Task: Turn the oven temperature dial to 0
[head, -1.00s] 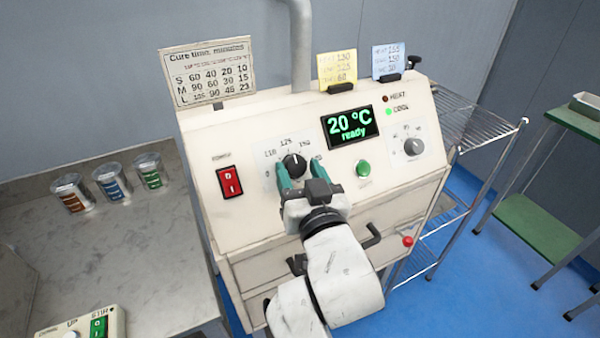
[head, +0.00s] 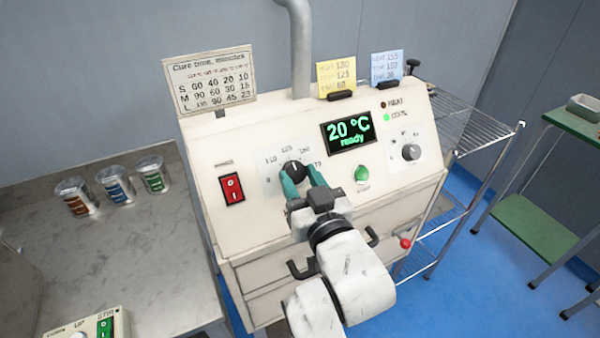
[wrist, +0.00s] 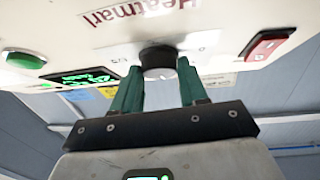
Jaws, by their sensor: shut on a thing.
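The black temperature dial (head: 295,168) is on the cream sloped front panel of the oven (head: 240,232). Its printed scale shows 0 at the lower left, then 110, 125, 150 and 175 clockwise. A pale mark on the dial points roughly up, near 125; the exact setting is hard to read. My gripper (head: 302,178) has its two green fingers shut on the dial, one on each side. The wrist view shows the dial (wrist: 158,60) between the fingertips, its lower side towards me. The display (head: 348,131) reads 20 °C ready.
A red power switch (head: 231,189) is left of the dial. A green button (head: 362,174) and a second, grey dial (head: 411,152) are to the right. Drawer handles stick out below. Several small cups stand on the left bench (head: 150,240).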

